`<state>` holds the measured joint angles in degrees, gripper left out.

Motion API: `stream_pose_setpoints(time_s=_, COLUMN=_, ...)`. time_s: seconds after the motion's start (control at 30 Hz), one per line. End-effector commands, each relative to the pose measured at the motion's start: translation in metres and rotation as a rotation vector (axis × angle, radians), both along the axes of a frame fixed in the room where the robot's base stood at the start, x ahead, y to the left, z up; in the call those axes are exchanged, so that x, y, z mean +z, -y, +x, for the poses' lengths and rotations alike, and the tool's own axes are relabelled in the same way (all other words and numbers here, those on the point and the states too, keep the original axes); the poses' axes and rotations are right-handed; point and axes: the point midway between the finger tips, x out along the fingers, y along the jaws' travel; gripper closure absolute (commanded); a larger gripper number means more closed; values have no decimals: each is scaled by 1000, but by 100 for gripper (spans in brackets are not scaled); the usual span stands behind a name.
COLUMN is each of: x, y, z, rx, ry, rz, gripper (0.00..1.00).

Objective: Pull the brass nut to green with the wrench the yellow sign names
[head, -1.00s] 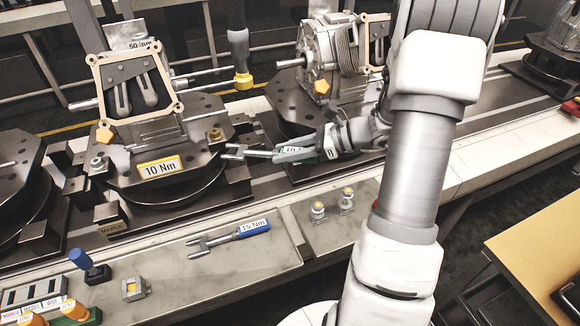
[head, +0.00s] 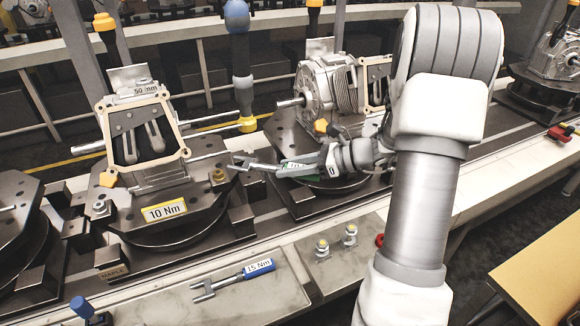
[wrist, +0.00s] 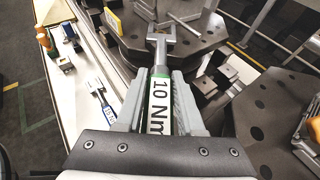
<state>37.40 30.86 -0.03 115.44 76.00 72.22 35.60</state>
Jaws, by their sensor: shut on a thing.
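My gripper (head: 292,168) is shut on the green wrench (wrist: 159,72), whose label reads 10 Nm. The wrench's open-ended head (head: 240,162) points left, away from my gripper. The brass nut (head: 218,176) stands on the right side of the dark fixture plate. The wrench head appears just right of and above the nut, apart from it; its height over the plate is hard to tell. The yellow sign (head: 165,211) on the fixture's front reads 10 Nm.
A blue wrench (head: 258,268) marked 15 Nm lies on the front bench. A grey nut (head: 100,208) is on the plate's left. A tan-framed part (head: 135,128) stands on the fixture, with a rod reaching right. A motor housing (head: 322,90) stands behind my gripper.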

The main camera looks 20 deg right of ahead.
Motion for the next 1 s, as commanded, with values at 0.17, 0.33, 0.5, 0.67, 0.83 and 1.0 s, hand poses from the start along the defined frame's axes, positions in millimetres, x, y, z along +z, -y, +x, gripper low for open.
stream_pose_setpoints(time_s=0.17, x=-12, y=-2, z=2, rx=0, ry=1, rz=1, gripper=100)
stream_pose_setpoints(time_s=0.33, x=-24, y=-5, z=3, rx=0, ry=0, rz=1, gripper=100)
stream_pose_setpoints(time_s=0.5, x=-36, y=-7, z=5, rx=1, ry=0, rz=2, gripper=100)
stream_pose_setpoints(time_s=0.67, x=-46, y=-10, z=7, rx=2, ry=0, rz=1, gripper=100)
stream_pose_setpoints(time_s=0.83, x=-47, y=-11, z=8, rx=0, ry=1, rz=0, gripper=100)
stream_pose_setpoints(time_s=1.0, x=-48, y=-11, z=8, rx=0, ry=1, rz=1, gripper=100)
